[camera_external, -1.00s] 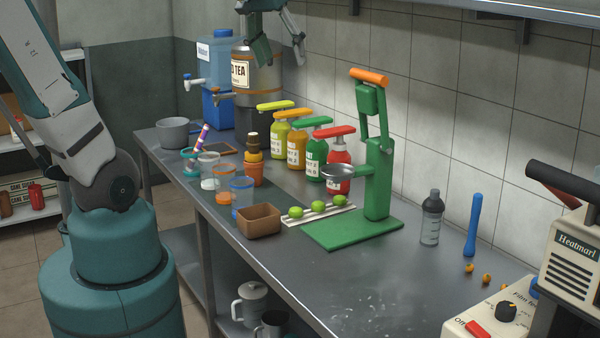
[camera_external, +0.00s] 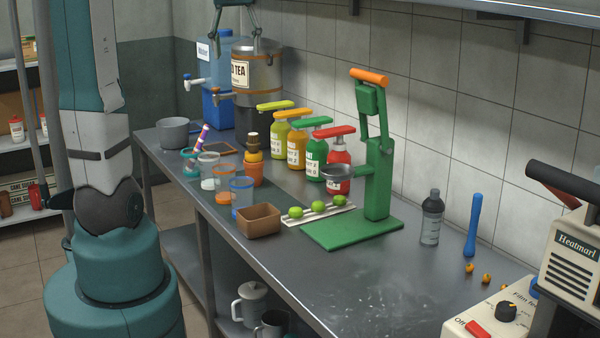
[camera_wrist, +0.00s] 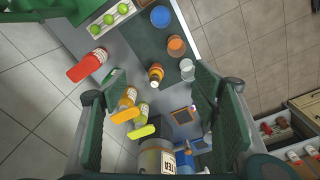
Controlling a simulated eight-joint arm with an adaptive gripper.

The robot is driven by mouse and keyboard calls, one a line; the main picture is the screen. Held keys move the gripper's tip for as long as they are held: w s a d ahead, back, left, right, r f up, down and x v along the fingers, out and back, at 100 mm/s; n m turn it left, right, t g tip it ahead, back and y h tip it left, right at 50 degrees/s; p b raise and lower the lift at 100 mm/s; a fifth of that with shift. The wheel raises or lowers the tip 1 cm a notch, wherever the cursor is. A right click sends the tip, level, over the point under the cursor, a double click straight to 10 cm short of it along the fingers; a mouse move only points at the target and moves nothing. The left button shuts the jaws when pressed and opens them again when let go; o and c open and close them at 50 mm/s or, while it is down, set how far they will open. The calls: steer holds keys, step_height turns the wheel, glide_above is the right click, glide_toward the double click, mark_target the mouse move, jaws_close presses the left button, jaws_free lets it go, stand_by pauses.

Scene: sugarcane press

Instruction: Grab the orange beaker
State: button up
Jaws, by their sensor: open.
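The orange beaker (camera_external: 224,196) is a clear cup with an orange base. In the wrist view the orange beaker (camera_wrist: 176,46) shows from above, right of the picture's middle and beyond my fingertips. My gripper (camera_external: 237,26) is open and empty, high in front of the tea dispenser at the top of the external view. Its two green fingers (camera_wrist: 158,72) stand wide apart in the wrist view, with nothing between them touching.
A brown box (camera_external: 259,220), limes (camera_external: 318,207) and a green press (camera_external: 377,180) stand to the right. Several pump bottles (camera_external: 297,148) line the wall side. The tea dispenser (camera_external: 258,85) is close to my gripper.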

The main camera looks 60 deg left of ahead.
steer(key=s+a+f+n, duration=0.2)
steer(key=a, duration=0.6)
glide_toward(225, 185)
steer(key=w+a+f, duration=0.2)
steer(key=a+f, duration=0.1)
steer(key=a, duration=0.1)
steer(key=shift+w+d+f+g+h+b, duration=0.15)
steer(key=shift+f+g+h+b, duration=0.15)
steer(key=shift+b, duration=0.15)
steer(key=shift+f, duration=1.3)
steer(key=shift+f, duration=0.15)
steer(key=shift+f+b, duration=0.65)
steer(key=shift+f, duration=1.8)
steer(key=shift+c, duration=0.3)
